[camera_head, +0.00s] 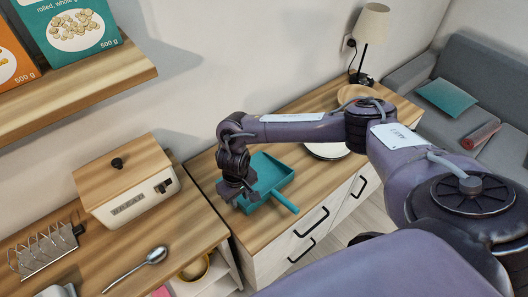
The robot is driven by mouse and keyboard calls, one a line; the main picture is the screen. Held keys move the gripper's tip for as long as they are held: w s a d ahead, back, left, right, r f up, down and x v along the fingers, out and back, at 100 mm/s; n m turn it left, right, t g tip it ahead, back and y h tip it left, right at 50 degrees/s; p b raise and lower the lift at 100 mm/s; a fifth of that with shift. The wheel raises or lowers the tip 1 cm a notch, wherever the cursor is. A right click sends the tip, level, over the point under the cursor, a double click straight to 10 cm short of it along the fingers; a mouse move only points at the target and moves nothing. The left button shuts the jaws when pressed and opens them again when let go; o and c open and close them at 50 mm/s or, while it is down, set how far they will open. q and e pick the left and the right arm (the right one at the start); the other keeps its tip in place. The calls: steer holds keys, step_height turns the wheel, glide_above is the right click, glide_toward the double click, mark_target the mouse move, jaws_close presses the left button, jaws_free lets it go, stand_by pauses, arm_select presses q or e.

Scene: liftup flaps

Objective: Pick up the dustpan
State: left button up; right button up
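The teal dustpan (273,174) lies on the wooden top of the white drawer cabinet, with its handle (286,202) pointing toward the front edge. My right gripper (239,197) points down at the left side of the dustpan and covers part of its left edge. Its fingers are small and dark here, and I cannot tell whether they touch the dustpan or how far apart they are. My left gripper is not in view.
A white plate (326,151), a wooden bowl (353,93) and a lamp (371,24) stand farther back on the cabinet. A bread box (122,183), toast rack (44,252) and spoon (139,266) are on the left counter. A shelf (75,95) juts out above.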

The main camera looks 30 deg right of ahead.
step_height(320, 180, down, 3)
steer(key=shift+w+a+r, duration=0.1)
steer(key=shift+a+r, duration=0.05)
steer(key=shift+r, duration=0.05)
steer(key=shift+w+f, duration=0.1)
steer(key=shift+f, duration=0.3)
steer(key=c, duration=0.5)
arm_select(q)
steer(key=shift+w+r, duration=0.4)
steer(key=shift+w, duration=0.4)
arm_select(e)
jaws_close()
steer(key=shift+r, duration=0.1)
